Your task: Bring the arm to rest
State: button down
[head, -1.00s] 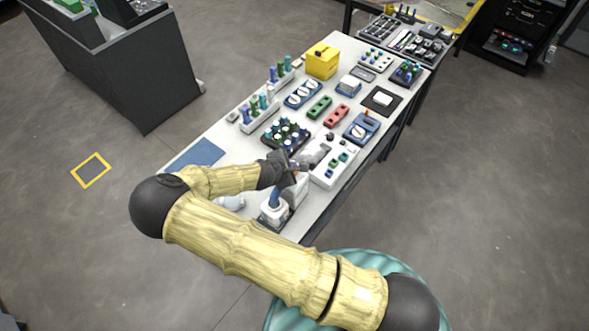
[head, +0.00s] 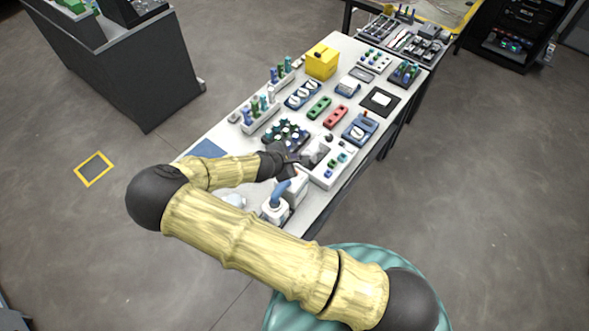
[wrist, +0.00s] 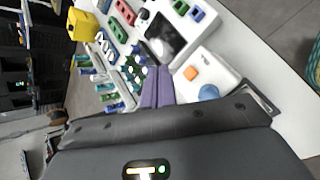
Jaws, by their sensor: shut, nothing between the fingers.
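My arm, in a yellow bamboo-like cover with dark joints, reaches over the near end of the white table (head: 318,205) in the head view. My gripper (head: 296,160) is above the table, between the dark rack of vials and the white device with a screen. In the wrist view the two purple-grey fingers of my gripper (wrist: 157,88) lie together with nothing between them. The fingers point toward the rack (wrist: 133,75) and the screen device (wrist: 165,38). Whether the fingertips touch anything below cannot be told.
A white box with an orange button (wrist: 191,73) and a white bottle with a blue top (head: 276,207) stand close to my gripper. A yellow box (head: 321,62), a green block (head: 319,107) and a red block (head: 335,116) stand farther along.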

dwell(0.8)
jog(key=shift+s+d+m+g, duration=0.2)
jog(key=shift+d+m+g, duration=0.1)
jog(key=shift+d+m, duration=0.15)
jog(key=s+d+r+m+g+y+b, duration=0.4)
jog(key=s+d+r+m+b, duration=0.3)
jog(key=s+d+r+m, duration=0.8)
jog(key=s+r+m, duration=0.1)
jog(key=s+m, duration=0.1)
jog(key=m, duration=0.2)
jog(key=shift+s+m+g+y, duration=0.2)
jog(key=shift+m+g+y, duration=0.1)
jog(key=shift+m+y, duration=0.1)
jog(key=shift+d, duration=0.1)
